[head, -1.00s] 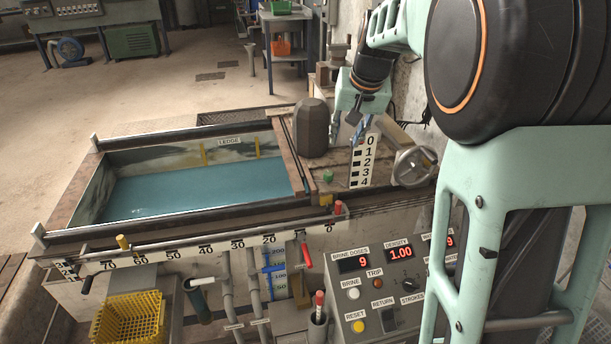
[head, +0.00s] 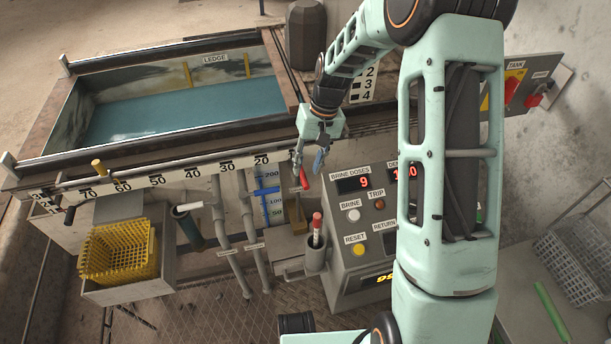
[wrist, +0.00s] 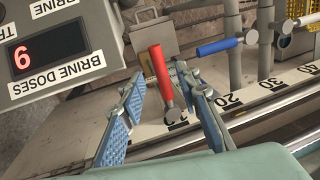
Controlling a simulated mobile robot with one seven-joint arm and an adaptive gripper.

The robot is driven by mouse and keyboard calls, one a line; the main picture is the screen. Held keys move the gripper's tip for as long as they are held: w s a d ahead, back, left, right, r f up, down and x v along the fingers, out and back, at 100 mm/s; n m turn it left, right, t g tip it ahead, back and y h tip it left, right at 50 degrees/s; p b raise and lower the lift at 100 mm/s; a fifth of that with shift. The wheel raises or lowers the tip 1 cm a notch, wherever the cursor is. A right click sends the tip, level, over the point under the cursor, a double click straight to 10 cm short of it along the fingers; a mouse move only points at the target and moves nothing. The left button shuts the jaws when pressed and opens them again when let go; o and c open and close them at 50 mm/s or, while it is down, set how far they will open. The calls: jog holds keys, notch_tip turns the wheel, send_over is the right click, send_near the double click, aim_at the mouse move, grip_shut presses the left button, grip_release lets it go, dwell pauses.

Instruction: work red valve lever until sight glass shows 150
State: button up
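The red valve lever (head: 304,178) sticks out from the tank's front below the numbered rail, left of the control panel. In the wrist view the red lever (wrist: 158,68) lies between the two blue-padded fingers of my gripper (wrist: 162,84), with gaps on both sides. In the head view my gripper (head: 309,163) points down at the lever, open and empty. The sight glass (head: 270,203), a pale strip marked 200, 100 and 50 with blue on it, stands left of the lever. Its exact level is too small to read.
The control panel (head: 362,212) shows brine doses 9; my arm hides its right part. A blue lever (wrist: 217,46) lies beside the red one. A holder with a red-tipped stick (head: 316,240) stands below. A yellow basket (head: 118,252) hangs left. Pipes run down between.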

aim_at(304, 177)
jog(key=shift+a+f+b, duration=0.15)
jog(key=shift+a+f, duration=0.05)
jog(key=shift+f, duration=0.65)
jog(key=shift+a+f+b, duration=0.15)
jog(key=shift+f, duration=0.65)
grip_shut()
